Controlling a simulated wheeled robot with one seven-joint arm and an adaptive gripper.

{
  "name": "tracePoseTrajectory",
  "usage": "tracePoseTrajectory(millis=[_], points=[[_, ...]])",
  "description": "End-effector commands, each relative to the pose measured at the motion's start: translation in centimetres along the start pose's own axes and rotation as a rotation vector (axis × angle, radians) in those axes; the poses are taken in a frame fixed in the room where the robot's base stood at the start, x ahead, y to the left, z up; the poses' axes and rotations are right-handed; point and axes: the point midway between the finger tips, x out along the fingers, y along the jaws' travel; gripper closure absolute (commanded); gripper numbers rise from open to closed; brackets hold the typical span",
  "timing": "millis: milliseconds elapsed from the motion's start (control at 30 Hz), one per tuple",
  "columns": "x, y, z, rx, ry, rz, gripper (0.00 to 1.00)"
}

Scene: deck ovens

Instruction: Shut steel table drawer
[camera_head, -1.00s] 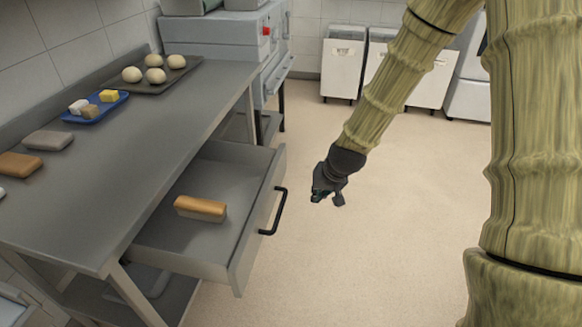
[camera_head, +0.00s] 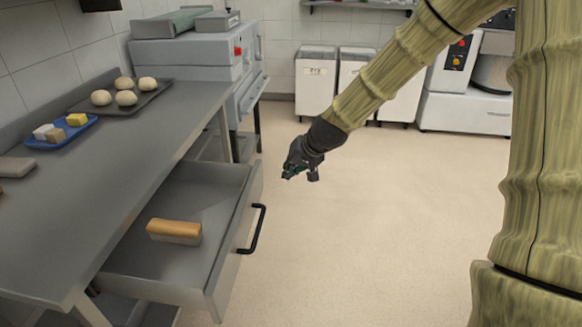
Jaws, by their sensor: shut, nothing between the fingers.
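The steel table's drawer (camera_head: 224,262) is pulled out under the worktop. It has a black bar handle (camera_head: 257,230) on its front, and a wood-topped brush or block (camera_head: 174,230) lies inside. The steel table (camera_head: 150,130) runs along the left wall. My gripper (camera_head: 300,176) is shut and empty. It hangs in the air to the right of the drawer, above the handle's height in the picture and apart from it. The fingers are small and dark, partly hidden by the wrist.
On the worktop are a dark tray (camera_head: 100,109) with dough balls and a blue tray (camera_head: 40,142) with small blocks. A grey machine (camera_head: 190,52) stands behind the table. White bins (camera_head: 315,85) line the back wall. The beige floor (camera_head: 390,220) right of the drawer is clear.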

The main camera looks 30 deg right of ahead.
Motion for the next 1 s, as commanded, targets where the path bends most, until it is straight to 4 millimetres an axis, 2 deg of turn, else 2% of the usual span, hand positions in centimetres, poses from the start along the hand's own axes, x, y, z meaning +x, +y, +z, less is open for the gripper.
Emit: tracePoseTrajectory(millis=[533,800,1000], points=[[6.5,0.1,0.1,0.001,-0.001,0.001,1.0],[7.8,-2.8,0.0,-0.001,0.0,0.001,1.0],[8.2,-3.5,0.0,0.001,0.0,0.001,1.0]])
